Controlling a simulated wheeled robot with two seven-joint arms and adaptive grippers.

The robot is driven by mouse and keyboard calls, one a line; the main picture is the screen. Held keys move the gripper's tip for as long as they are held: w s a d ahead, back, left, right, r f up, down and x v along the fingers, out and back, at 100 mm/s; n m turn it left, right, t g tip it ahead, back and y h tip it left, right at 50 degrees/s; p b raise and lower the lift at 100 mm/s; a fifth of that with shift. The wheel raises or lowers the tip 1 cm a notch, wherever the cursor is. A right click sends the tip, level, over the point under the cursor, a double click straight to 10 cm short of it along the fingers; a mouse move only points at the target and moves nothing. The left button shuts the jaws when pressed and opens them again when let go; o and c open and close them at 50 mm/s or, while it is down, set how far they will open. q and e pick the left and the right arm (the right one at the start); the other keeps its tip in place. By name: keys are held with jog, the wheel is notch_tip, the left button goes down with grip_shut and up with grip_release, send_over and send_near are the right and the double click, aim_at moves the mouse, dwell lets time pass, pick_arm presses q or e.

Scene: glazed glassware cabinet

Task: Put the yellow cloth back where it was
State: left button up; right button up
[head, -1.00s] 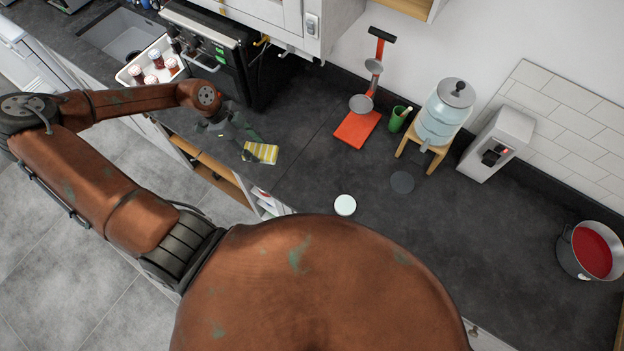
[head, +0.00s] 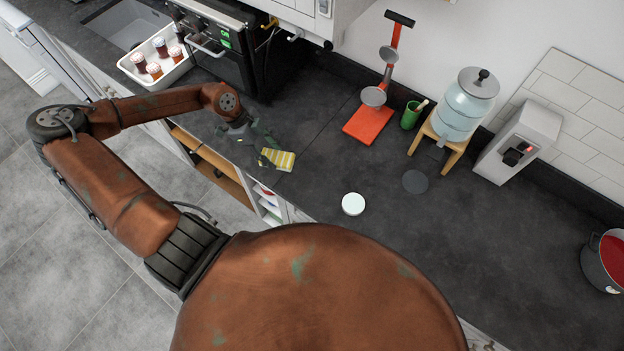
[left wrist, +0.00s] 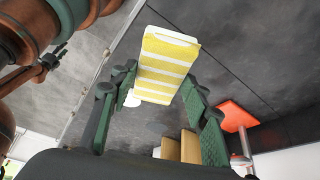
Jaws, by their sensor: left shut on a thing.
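The yellow cloth (head: 280,160), striped with white, is in the grip of my left gripper (head: 266,148), near the front edge of the dark counter. In the left wrist view the cloth (left wrist: 166,66) shows as a flat rectangle by the fingers of my left gripper (left wrist: 155,105). The cloth extends beyond the fingertips. Whether it touches the counter, I cannot tell. My right gripper is out of view.
A white tray (head: 182,72) with several jars stands by the black oven. To the right are a red-based stand (head: 367,125), a green cup (head: 410,116), a water dispenser (head: 462,108) and a white disc (head: 353,204). The counter between is largely clear.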

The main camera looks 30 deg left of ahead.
pick_arm(q)
jog(key=w+d+f+p, duration=0.1)
jog(key=d+f, duration=0.1)
jog(key=d, duration=0.1)
jog(key=w+d+f+p, duration=0.1)
jog(key=w+d+f, duration=0.1)
jog(key=d+f, duration=0.1)
jog(key=w+d+f, duration=0.1)
jog(key=d+f, duration=0.2)
jog(key=d, duration=0.1)
jog(key=shift+w+d+p, duration=0.4)
jog(key=shift+w+d+f, duration=0.2)
jog(key=shift+d+f, duration=0.35)
jog(key=shift+f, duration=0.1)
notch_tip(320, 180, down, 2)
jog(key=shift+f+p, duration=0.2)
jog(key=shift+p, duration=0.45)
jog(key=shift+a+f, duration=0.15)
jog(key=shift+f, duration=0.2)
jog(key=o, duration=1.1)
jog(key=shift+r, duration=0.15)
